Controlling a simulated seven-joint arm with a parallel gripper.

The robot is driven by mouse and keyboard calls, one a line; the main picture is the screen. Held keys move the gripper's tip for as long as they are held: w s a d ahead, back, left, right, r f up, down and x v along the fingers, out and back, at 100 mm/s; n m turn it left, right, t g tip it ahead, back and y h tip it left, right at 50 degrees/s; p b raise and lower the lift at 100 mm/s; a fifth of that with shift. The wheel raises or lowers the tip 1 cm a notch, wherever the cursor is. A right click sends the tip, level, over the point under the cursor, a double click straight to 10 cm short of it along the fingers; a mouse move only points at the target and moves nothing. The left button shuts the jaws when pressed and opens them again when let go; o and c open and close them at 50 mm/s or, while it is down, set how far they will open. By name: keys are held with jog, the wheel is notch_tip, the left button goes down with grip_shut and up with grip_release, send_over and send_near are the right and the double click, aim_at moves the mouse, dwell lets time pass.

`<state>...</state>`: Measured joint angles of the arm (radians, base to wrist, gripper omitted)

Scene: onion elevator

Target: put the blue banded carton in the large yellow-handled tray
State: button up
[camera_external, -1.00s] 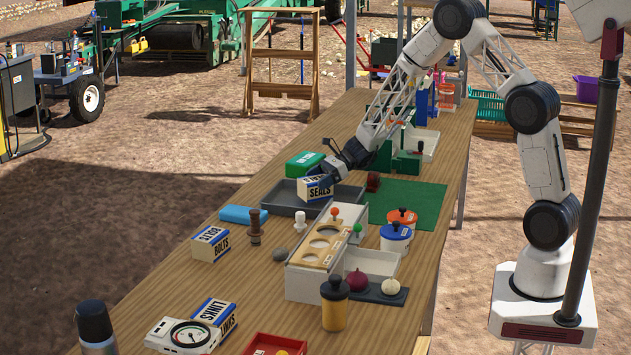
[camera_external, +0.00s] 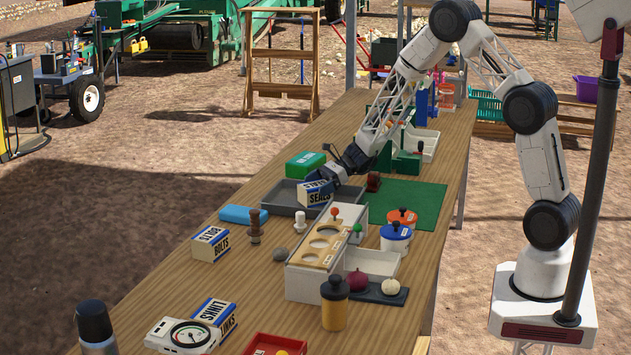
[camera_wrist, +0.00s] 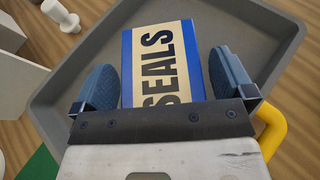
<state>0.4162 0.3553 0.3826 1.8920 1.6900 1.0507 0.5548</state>
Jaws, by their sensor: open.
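The SEALS carton (camera_external: 315,194), cream with blue bands, is at the grey tray (camera_external: 281,198). In the wrist view the carton (camera_wrist: 160,65) lies within the outline of the tray (camera_wrist: 88,45), whose yellow handle (camera_wrist: 271,130) shows at lower right. My gripper (camera_external: 325,181) is low over the tray. In the wrist view its two blue-grey fingers (camera_wrist: 163,78) stand open on either side of the carton, very close to it. The carton's underside is hidden, so full contact with the tray floor cannot be seen.
Similar BOLTS (camera_external: 211,244) and LINKS (camera_external: 214,317) cartons stand nearer on the table. A green box (camera_external: 305,165) is behind the tray and a blue block (camera_external: 243,215) in front. White (camera_external: 299,221) and brown (camera_external: 255,226) pegs and a holed stand (camera_external: 322,245) are close by.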

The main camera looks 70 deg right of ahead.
jog(key=shift+r, duration=0.1)
jog(key=shift+v, duration=6.05)
jog(key=s+a+r+n+g+h, duration=0.1)
jog(key=s+a+r+n+g, duration=0.3)
jog(key=s+a+r+n, duration=0.5)
jog(key=s+a+r+n+g+h, duration=0.1)
jog(key=s+a+r+n+g, duration=0.25)
jog(key=s+a+r, duration=0.55)
jog(key=s+a+r+n+h, duration=0.2)
jog(key=s+n, duration=0.5)
jog(key=s, duration=0.4)
jog(key=s+a+r+n+h, duration=0.2)
jog(key=s+a+n+h, duration=0.3)
jog(key=s, duration=0.7)
jog(key=shift+a+n+h, duration=0.2)
jog(key=shift+n+h, duration=0.2)
jog(key=shift+n, duration=0.75)
